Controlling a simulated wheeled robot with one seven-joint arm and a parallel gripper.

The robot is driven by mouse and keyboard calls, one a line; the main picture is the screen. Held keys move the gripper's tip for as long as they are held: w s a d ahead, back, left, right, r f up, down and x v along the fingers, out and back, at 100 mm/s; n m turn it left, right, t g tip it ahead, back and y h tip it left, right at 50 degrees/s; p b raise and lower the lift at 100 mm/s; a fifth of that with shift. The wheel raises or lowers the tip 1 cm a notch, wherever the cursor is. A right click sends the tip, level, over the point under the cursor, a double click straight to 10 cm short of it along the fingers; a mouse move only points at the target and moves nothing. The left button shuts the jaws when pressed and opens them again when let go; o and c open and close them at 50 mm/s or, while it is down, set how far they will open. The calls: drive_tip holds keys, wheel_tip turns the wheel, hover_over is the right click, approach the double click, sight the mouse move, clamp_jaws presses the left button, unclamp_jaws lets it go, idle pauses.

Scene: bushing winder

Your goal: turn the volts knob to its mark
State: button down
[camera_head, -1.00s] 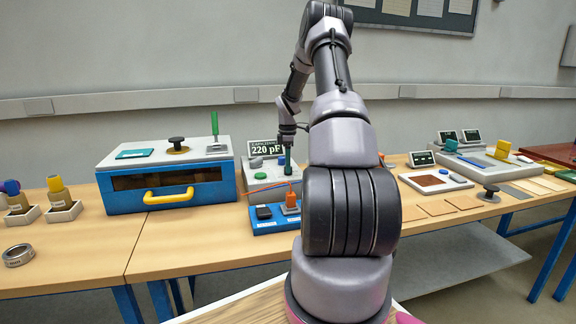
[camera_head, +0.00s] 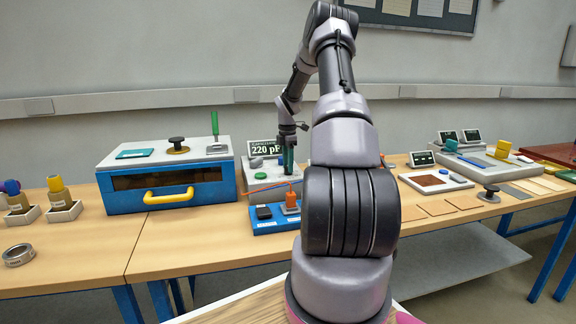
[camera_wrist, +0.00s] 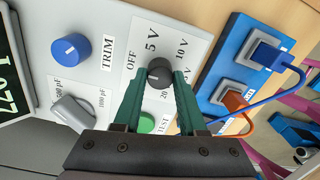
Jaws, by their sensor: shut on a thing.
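The volts knob (camera_wrist: 160,72) is a small dark round knob on a pale panel, with OFF, 5 V, 10 V and a partly hidden 20 printed around it. My gripper (camera_wrist: 160,80) has its two green fingers shut on the knob's sides in the wrist view. Which label the knob points to is not clear. In the head view my gripper (camera_head: 289,160) is over the grey capacitance meter (camera_head: 256,182), and the knob is hidden there.
Beside the knob are a blue TRIM knob (camera_wrist: 71,48), a grey knob (camera_wrist: 73,111) and a green TEST button (camera_wrist: 147,122). A blue block with blue and orange plugs (camera_wrist: 236,100) and cables lies close on the right. A blue box (camera_head: 165,185) stands left of the meter.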

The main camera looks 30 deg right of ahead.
drive_tip(key=shift+c, duration=2.3)
unclamp_jaws()
drive_tip(key=shift+r, duration=0.1)
wheel_tip(320, 180, up, 11)
drive_tip(key=shift+w, duration=0.15)
